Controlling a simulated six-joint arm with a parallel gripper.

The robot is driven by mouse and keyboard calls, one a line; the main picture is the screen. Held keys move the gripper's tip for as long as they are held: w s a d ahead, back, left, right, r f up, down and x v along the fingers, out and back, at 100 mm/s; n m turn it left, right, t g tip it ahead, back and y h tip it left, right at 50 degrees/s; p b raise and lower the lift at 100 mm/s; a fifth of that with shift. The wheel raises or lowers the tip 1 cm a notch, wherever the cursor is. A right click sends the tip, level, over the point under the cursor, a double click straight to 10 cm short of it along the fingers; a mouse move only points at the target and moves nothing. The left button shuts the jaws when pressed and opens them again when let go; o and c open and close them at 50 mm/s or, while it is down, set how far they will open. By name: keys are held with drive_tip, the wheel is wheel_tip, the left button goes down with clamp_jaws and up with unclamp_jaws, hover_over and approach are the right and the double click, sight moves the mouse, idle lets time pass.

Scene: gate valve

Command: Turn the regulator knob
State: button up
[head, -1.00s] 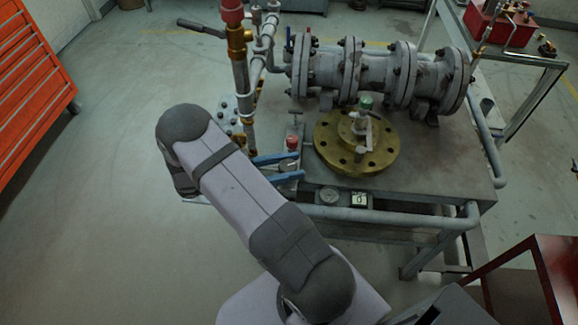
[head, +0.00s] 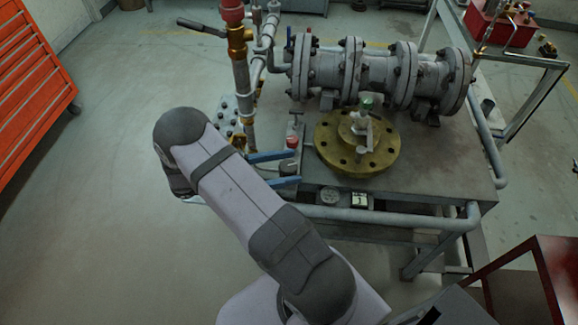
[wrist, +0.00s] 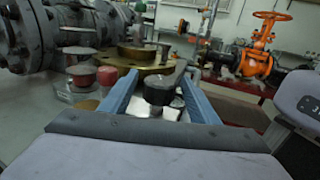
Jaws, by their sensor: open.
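A dark, round knob, which I take for the regulator knob (head: 289,168), sits at the left end of the bench, in front of a red button (head: 291,142). In the wrist view the dark knob (wrist: 159,90) stands between my two blue fingers, with a bright plate beneath it. My gripper (head: 297,166) is open, one finger on each side of the knob. A gap shows beside the knob in the head view; whether either finger touches it, I cannot tell.
A brass flange (head: 335,152) with a green-topped valve lies right of the knob. A grey flanged pipe (head: 378,72) runs behind it, and a vertical pipe (head: 242,90) rises to the left. A gauge (head: 329,196) and small display (head: 359,199) sit on the bench front.

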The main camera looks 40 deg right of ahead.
sight(280, 173)
drive_tip(key=shift+b+v, duration=0.8)
drive_tip(key=shift+v, duration=2.3)
drive_tip(key=shift+w+a, duration=0.15)
drive_tip(key=shift+a, duration=0.25)
drive_tip(key=n+t, duration=0.1)
drive_tip(key=s+n+t+h, duration=0.1)
drive_tip(key=t, duration=0.1)
drive_tip(key=s+n+t+b, duration=0.1)
drive_tip(key=n+t, duration=0.1)
drive_tip(key=shift+s+a+f+h, duration=0.1)
drive_tip(key=shift+s+f+h, duration=0.15)
drive_tip(key=shift+h, duration=0.05)
drive_tip(key=shift+f, duration=0.1)
drive_tip(key=shift+s+d+p, duration=0.15)
drive_tip(key=shift+d+p, duration=0.1)
drive_tip(key=shift+d, duration=0.95)
drive_tip(key=shift+s+d+p, duration=0.2)
drive_tip(key=shift+d+p, duration=0.05)
drive_tip(key=shift+d, duration=0.95)
drive_tip(key=shift+s+d+p, duration=0.15)
drive_tip(key=shift+d+p, duration=0.1)
drive_tip(key=shift+d, duration=0.95)
